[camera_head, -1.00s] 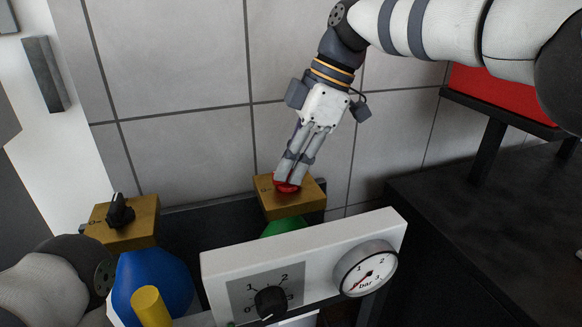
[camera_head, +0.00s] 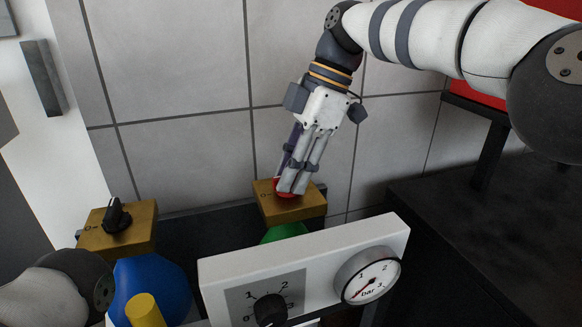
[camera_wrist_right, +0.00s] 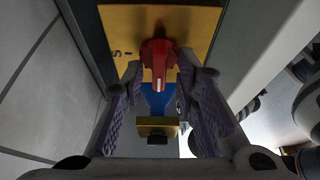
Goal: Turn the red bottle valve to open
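The red valve (camera_head: 284,187) is a round knob with a raised grip, on top of a brass block (camera_head: 312,205) above a green bottle (camera_head: 284,231). My right gripper (camera_head: 290,188) points down onto it and covers most of it in the head view. My left gripper is out of view; only part of the left arm shows at the lower left.
A blue bottle (camera_head: 150,285) with a black knob (camera_head: 116,215) stands at the left. A white panel (camera_head: 335,252) with a dial and pressure gauge (camera_head: 366,273) is just in front of the valve. A tiled wall (camera_head: 180,60) is behind; a dark counter (camera_head: 470,220) lies right.

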